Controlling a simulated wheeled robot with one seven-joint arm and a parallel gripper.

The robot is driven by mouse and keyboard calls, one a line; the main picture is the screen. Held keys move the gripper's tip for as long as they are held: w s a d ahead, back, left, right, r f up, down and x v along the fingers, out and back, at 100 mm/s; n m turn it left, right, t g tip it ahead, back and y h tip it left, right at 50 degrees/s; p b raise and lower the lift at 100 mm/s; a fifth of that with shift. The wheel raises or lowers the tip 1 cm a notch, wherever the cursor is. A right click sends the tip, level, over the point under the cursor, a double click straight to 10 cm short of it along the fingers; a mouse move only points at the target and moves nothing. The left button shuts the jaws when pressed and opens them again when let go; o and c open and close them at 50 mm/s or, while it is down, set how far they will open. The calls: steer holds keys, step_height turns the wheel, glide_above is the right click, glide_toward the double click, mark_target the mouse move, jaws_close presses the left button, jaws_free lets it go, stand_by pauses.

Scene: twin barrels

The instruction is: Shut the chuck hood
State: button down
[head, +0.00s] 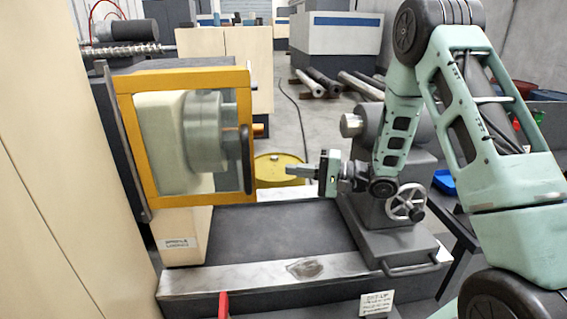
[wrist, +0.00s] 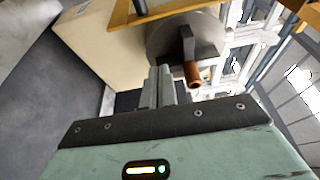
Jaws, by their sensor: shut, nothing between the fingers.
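The chuck hood (head: 155,198) is a yellow frame with a clear window, seen in front of the headstock and the grey chuck (head: 205,130). A dark upright handle (head: 247,158) sits on its right edge. My gripper (head: 290,171) is shut and empty, to the right of the hood and apart from it, pointing left. In the wrist view my closed fingers (wrist: 161,75) point towards the chuck (wrist: 180,38), with a part of the yellow frame (wrist: 120,15) at the top. A copper-coloured rod end (wrist: 193,75) shows close beyond the fingers.
The grey tailstock (head: 385,220) with a handwheel (head: 405,203) stands below and behind my forearm. The lathe bed (head: 280,235) lies open between it and the headstock. A yellow barrel (head: 278,165) stands behind. A cream cabinet (head: 50,180) fills the left.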

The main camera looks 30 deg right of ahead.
steer(key=w+a+p, duration=0.1)
steer(key=a+p, duration=0.4)
steer(key=a, duration=0.3)
steer(key=shift+w+a, duration=0.3)
steer(key=shift+w, duration=0.1)
steer(key=shift+s+a, duration=0.2)
steer(key=shift+s, duration=0.55)
